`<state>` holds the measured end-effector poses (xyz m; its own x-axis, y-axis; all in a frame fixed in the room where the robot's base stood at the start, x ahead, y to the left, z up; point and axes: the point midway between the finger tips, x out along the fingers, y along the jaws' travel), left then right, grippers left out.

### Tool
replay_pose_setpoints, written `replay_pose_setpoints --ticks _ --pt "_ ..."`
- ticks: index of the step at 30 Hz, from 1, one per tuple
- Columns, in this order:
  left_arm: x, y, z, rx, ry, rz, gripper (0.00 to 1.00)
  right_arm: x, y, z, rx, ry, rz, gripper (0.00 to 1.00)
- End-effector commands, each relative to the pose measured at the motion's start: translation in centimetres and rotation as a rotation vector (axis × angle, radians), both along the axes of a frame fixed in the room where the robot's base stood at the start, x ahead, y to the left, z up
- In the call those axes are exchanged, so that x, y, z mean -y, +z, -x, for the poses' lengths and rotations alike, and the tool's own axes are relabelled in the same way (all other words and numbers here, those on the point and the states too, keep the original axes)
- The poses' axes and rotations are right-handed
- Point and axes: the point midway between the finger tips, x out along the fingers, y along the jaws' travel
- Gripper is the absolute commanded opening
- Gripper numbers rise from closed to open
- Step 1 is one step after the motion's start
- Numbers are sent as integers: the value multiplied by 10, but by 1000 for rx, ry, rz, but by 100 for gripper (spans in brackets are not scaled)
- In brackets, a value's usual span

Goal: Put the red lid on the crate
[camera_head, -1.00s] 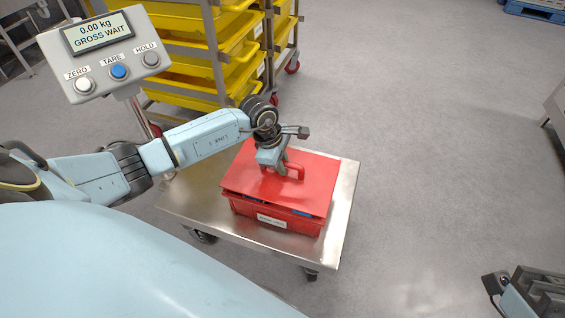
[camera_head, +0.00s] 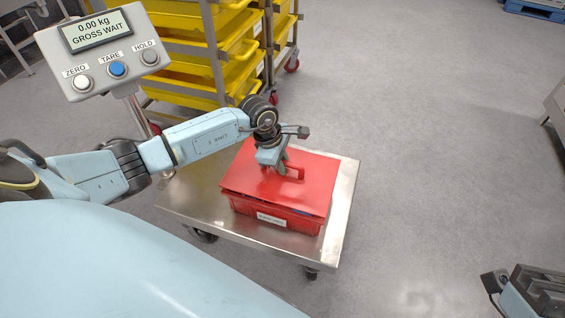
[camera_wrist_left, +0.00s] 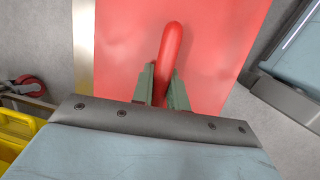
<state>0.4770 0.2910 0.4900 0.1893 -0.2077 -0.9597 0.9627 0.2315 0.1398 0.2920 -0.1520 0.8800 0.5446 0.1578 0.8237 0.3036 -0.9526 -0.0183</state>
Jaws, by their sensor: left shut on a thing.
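The red lid (camera_head: 300,190) lies over the top of the red crate (camera_head: 300,222) on a steel cart. Its edges look close to the crate rim; a small blue bit shows in a gap at the front right. My left gripper (camera_head: 277,168) is over the lid and shut on its red handle. In the left wrist view the fingers (camera_wrist_left: 163,88) are on both sides of the handle (camera_wrist_left: 169,55), with the lid (camera_wrist_left: 215,30) spread below. The crate's inside is hidden.
The steel cart (camera_head: 343,205) has bare top around the crate. A scale display (camera_head: 105,45) stands at upper left. A rack with yellow bins (camera_head: 185,75) is behind. The floor (camera_head: 430,150) to the right is clear.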

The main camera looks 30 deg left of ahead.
Motion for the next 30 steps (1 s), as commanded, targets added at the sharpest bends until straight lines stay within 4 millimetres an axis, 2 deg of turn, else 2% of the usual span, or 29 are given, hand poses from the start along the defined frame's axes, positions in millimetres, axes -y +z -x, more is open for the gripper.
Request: replay_pose_setpoints --ticks 30 --pt "-1 -21 -1 2 1 0 0 0 -16 0 1 -1 0 0"
